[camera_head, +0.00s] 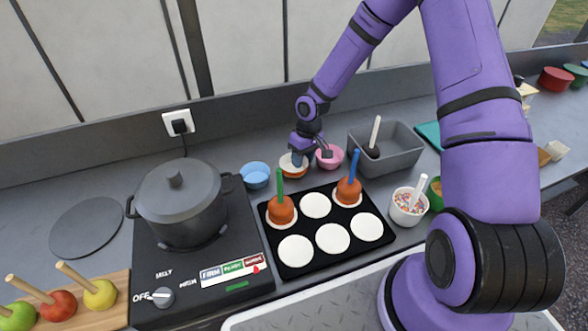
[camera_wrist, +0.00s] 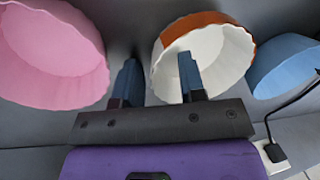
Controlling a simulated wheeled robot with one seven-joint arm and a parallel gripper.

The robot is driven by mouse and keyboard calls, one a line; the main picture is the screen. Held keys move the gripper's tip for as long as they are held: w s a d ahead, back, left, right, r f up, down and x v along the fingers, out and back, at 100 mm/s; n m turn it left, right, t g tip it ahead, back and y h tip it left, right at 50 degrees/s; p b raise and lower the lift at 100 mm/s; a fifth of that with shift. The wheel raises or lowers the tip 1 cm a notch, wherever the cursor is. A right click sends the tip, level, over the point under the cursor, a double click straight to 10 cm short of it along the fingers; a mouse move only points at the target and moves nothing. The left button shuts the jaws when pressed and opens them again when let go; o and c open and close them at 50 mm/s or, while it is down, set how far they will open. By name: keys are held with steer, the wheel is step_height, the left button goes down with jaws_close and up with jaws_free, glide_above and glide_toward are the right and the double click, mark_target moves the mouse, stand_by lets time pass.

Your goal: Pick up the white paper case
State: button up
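The white paper case (camera_head: 287,161) stands on the counter between a blue case (camera_head: 255,175) and a pink case (camera_head: 329,158). In the wrist view the white case (camera_wrist: 222,62) has a fluted wall, with an orange-brown band along its far side. My gripper (camera_head: 311,157) is low over the counter at the white case. In the wrist view my gripper's fingers (camera_wrist: 158,78) are apart with nothing held between them. One finger overlaps the white case's opening, and the other is in the gap toward the pink case (camera_wrist: 55,55). Whether either finger touches the case is unclear.
A black tray (camera_head: 268,228) with white discs and two orange apples on sticks lies in front. A dark pot (camera_head: 180,205) on a hob stands left. A grey bin (camera_head: 400,140) is close on the right, and a sprinkle cup (camera_head: 405,208) stands beside the tray.

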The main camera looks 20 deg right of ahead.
steer(key=shift+c, duration=0.2)
jaws_close()
